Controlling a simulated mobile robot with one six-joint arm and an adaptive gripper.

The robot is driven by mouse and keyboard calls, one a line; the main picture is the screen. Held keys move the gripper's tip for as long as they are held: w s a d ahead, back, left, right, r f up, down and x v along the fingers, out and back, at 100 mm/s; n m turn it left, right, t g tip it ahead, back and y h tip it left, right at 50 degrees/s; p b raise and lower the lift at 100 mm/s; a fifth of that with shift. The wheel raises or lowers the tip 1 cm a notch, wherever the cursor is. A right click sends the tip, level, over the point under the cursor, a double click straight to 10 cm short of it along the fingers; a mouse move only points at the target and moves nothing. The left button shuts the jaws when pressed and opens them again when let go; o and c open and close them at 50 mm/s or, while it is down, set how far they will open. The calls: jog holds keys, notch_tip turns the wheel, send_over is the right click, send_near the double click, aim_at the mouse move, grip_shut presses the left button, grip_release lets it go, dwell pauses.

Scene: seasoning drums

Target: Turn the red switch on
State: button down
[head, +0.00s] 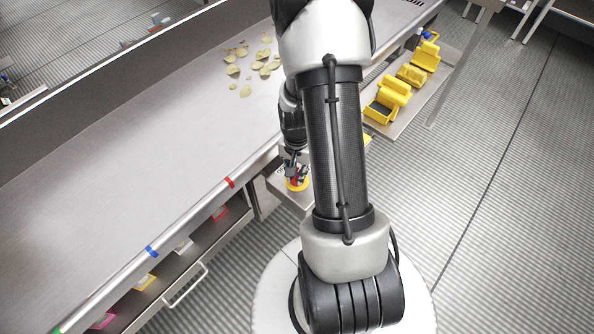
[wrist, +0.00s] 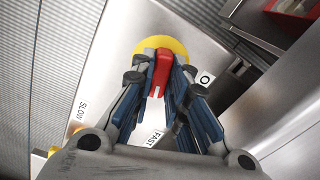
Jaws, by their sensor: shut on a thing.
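The red switch (wrist: 162,68) sits on a round yellow plate (wrist: 150,47) on a grey metal panel (wrist: 110,60) in the wrist view. My gripper (wrist: 163,72) is shut on the red switch, with a blue-padded finger on each side of it. Labels reading SLOW (wrist: 78,116), FAST (wrist: 156,136) and O (wrist: 205,78) surround the switch. In the head view the red switch (head: 295,181) and the yellow plate (head: 298,187) show small below my gripper (head: 292,172), partly hidden by it.
A long metal table (head: 130,150) with scattered chips (head: 262,55) lies at left. Coloured bins (head: 145,282) stand on a shelf below its edge. Yellow containers (head: 388,95) stand on a side shelf (head: 415,105) at right. The striped floor (head: 500,130) is clear at right.

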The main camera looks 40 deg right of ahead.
jog(key=shift+m, duration=1.9)
jog(key=c, duration=1.6)
grip_release()
jog(key=shift+o, duration=0.2)
jog(key=shift+r, duration=0.1)
notch_tip(320, 180, up, 12)
